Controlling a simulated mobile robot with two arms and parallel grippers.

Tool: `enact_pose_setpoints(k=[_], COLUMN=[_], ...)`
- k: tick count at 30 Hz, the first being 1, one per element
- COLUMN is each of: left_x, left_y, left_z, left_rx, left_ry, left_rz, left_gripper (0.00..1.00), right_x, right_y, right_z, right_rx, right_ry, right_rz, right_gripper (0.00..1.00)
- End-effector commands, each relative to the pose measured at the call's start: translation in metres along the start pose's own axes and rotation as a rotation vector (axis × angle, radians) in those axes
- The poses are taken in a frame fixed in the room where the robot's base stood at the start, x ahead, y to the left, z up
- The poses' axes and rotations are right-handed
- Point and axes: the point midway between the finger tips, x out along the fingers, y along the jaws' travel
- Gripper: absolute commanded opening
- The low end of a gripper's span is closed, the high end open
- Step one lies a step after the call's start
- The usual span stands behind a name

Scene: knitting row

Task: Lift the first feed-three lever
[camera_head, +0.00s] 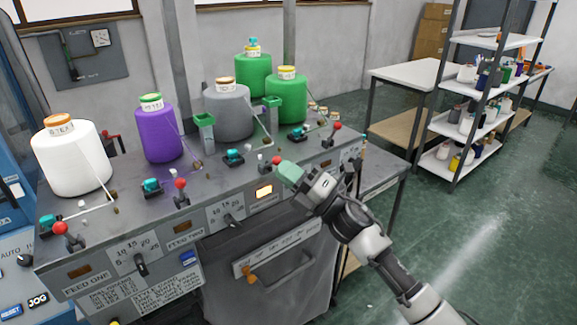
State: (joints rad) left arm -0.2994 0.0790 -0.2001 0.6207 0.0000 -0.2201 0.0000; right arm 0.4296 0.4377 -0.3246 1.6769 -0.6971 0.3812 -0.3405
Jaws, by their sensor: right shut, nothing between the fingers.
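My right gripper (284,168) is shut and empty, with green fingertips. It is right by a lever with a red knob (276,160) on the machine's sloped top; I cannot tell whether they touch. The lever's lower part is hard to make out. Below it, an amber window (264,191) is lit on the front panel. I cannot read a feed-three label there; my arm covers part of that panel. Another red-knobbed lever (336,126) stands further right, and others stand at left. My left gripper is not in view.
White (68,160), purple (158,135), grey (229,112) and green (287,98) yarn cones stand along the machine's back edge. FEED ONE and FEED TWO panels with dials (231,219) lie at front left. A shelf rack (470,117) stands at right.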

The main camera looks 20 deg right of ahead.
Motion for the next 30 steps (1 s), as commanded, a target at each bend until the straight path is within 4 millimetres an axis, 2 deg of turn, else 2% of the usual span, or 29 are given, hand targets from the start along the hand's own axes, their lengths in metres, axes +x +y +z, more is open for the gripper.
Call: enact_pose_setpoints(k=[6, 18, 30], left_x=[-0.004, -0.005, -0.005], left_y=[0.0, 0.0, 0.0], left_z=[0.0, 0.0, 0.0], left_rx=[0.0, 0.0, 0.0], left_ry=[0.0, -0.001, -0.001], left_rz=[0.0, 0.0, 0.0], left_gripper=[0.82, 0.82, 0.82], right_x=[0.015, 0.038, 0.04], right_y=[0.012, 0.021, 0.021], right_z=[0.006, 0.015, 0.015], right_rx=[-0.003, -0.003, -0.001], right_ry=[0.002, 0.001, 0.001], right_rz=[0.003, 0.002, 0.002], right_gripper=[0.0, 0.0, 0.0])
